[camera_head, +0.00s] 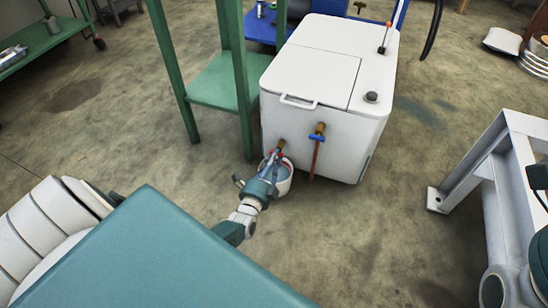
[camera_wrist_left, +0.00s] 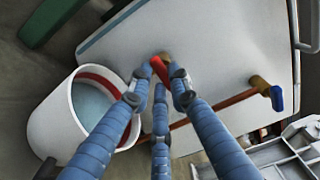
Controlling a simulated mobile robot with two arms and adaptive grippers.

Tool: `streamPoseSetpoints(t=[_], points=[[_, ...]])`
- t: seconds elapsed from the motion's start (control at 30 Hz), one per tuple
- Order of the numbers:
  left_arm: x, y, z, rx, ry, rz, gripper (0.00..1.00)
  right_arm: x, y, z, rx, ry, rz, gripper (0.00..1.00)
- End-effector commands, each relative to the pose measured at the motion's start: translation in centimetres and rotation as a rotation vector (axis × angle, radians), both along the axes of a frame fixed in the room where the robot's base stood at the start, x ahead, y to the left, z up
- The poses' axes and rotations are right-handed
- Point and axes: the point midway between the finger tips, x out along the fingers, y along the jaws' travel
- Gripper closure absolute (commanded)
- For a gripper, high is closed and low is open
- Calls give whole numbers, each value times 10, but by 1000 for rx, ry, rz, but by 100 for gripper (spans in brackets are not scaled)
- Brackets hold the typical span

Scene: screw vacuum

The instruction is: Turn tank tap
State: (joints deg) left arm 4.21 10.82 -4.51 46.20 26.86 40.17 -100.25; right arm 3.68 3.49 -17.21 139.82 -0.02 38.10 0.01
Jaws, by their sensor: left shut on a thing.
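The white tank (camera_head: 315,135) stands on the floor with two brass taps low on its front side. The left tap (camera_head: 282,144) has a red handle, which also shows in the left wrist view (camera_wrist_left: 159,68). The right tap (camera_head: 318,131) has a blue handle and a copper-coloured pipe. My left gripper (camera_head: 274,157) is at the left tap, its blue fingers shut on the red handle. In the left wrist view the fingertips (camera_wrist_left: 161,82) close around the handle and partly hide it. My right gripper is not seen.
A white bucket (camera_head: 285,187) with bluish liquid stands below the left tap, close to my left gripper; it also shows in the left wrist view (camera_wrist_left: 52,125). A green table (camera_head: 215,85) stands left of the tank. A grey metal frame (camera_head: 470,165) is at the right.

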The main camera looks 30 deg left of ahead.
Motion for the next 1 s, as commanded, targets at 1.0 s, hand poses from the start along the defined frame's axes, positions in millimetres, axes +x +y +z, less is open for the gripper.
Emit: streamPoseSetpoints(t=[1.0], points=[[-40, -10, -3, 1, 6, 0, 62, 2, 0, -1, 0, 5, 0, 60]])
